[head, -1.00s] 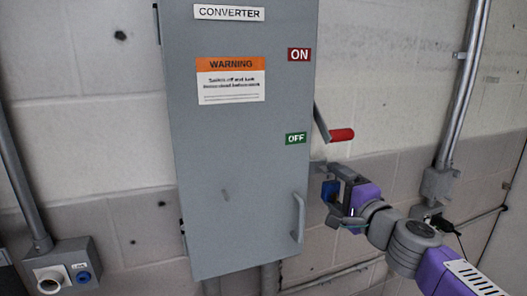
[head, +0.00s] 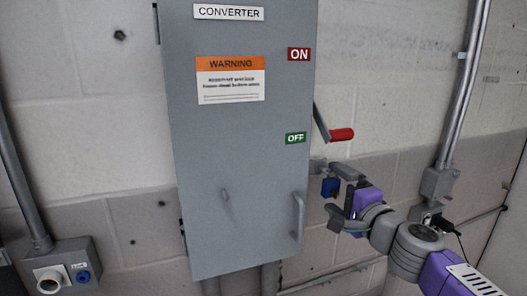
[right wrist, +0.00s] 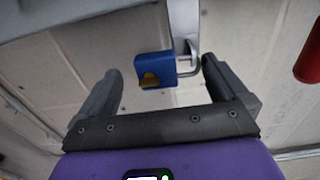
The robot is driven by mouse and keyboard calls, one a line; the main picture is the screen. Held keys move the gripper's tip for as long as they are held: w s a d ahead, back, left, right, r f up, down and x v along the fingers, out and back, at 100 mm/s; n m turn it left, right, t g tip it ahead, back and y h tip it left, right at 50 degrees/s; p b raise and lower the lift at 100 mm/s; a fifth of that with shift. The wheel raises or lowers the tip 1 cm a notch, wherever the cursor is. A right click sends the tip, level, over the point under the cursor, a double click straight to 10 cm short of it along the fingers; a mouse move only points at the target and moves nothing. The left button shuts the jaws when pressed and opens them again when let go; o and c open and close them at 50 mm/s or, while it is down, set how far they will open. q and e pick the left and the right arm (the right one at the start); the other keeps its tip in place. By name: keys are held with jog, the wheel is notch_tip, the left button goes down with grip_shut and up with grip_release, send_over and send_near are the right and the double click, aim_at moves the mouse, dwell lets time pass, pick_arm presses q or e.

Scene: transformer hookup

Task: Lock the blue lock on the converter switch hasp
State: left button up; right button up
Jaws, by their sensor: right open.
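The blue lock (head: 331,187) hangs at the grey hasp (head: 318,166), low on the right side of the converter box (head: 245,170). In the right wrist view the lock body (right wrist: 155,70) has a brass-coloured face, and its metal shackle (right wrist: 196,68) runs by the grey hasp plate (right wrist: 183,25). I cannot tell whether the shackle is fully closed. My right gripper (head: 340,196) is open and empty, just right of the lock. In the right wrist view the lock sits beyond the gap between the fingertips, apart from both. My left gripper is not in view.
The red-gripped switch handle (head: 342,134) sticks out above the hasp, near the OFF label (head: 296,138). The door handle (head: 299,217) is left of my gripper. A conduit box (head: 438,184) is on the wall at right, and a socket box (head: 62,268) at lower left.

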jog(key=v, duration=0.6)
jog(key=shift+s+r, duration=0.15)
jog(key=shift+s, duration=0.15)
